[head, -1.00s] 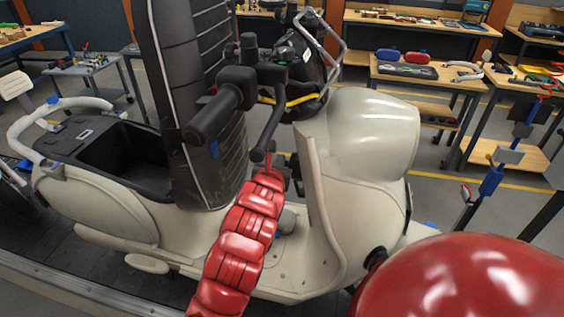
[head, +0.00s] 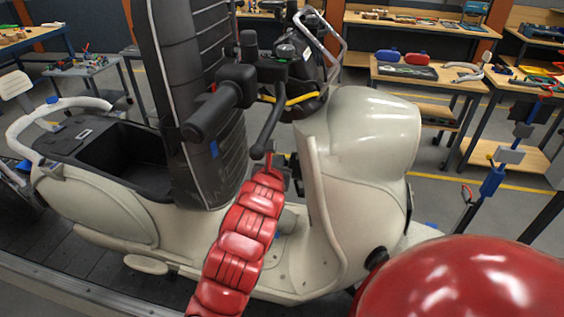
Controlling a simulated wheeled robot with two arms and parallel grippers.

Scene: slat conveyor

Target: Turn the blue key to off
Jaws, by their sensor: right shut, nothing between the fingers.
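The cream scooter (head: 375,150) stands side-on with its front to the right. I cannot make out the blue key; the area behind the front shield is partly covered by my arm and the handlebar. My right arm, red and segmented, rises from the bottom centre to that inner side of the shield. My right gripper (head: 271,161) is small and dark there, below the brake lever, shut with nothing in it. I cannot tell whether it touches anything. My left gripper is not in view.
The black handlebar grip (head: 208,112) and its lever hang close above my right gripper. A tall black padded piece (head: 165,60) stands just left. A workbench with tools (head: 440,75) is behind. A blue-and-grey stand (head: 492,180) is at right.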

